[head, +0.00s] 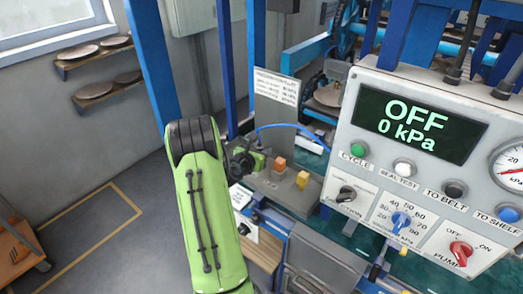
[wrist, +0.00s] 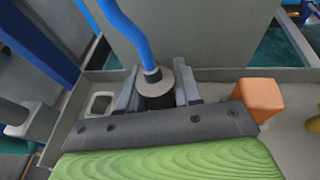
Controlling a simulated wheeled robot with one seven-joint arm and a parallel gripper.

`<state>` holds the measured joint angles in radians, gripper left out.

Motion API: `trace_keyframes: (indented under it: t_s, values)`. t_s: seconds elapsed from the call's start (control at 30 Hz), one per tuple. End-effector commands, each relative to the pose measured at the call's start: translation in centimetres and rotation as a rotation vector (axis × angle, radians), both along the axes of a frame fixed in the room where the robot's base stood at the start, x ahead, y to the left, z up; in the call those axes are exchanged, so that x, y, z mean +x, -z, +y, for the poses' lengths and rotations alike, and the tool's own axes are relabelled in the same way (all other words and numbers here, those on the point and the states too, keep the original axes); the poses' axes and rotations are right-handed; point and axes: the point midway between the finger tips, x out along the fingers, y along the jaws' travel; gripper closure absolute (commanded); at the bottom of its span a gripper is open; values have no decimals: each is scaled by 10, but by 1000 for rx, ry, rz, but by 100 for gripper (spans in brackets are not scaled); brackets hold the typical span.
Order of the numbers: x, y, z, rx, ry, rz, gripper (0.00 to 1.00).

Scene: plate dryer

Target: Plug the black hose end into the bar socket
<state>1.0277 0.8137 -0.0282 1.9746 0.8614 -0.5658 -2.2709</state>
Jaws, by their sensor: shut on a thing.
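The black hose end (wrist: 155,90) has a grey collar and a blue hose (wrist: 128,30) rising from its top. My gripper (wrist: 157,92) is shut on it, one grey finger on each side. The blue hose arches right from there. The lower part of the hose end is hidden behind my gripper's dark front edge in the wrist view. I cannot pick out the bar socket for sure or tell whether the hose end touches anything below.
The orange block (wrist: 260,97) is close to the right of my gripper. A yellow block (head: 303,180) stands farther right. A grey upright panel is behind. The control panel (head: 350,140) reads OFF, 0 kPa.

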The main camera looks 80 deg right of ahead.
Motion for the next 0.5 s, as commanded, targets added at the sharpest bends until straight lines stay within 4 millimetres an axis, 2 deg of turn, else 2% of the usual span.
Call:
trace_keyframes:
  t_s: [0.3, 0.33, 0.5]
  values:
    - [0, 1, 0, 0, 0, -1, 97]
    - [0, 1, 0, 0, 0, -1, 65]
    - [0, 1, 0, 0, 0, -1, 39]
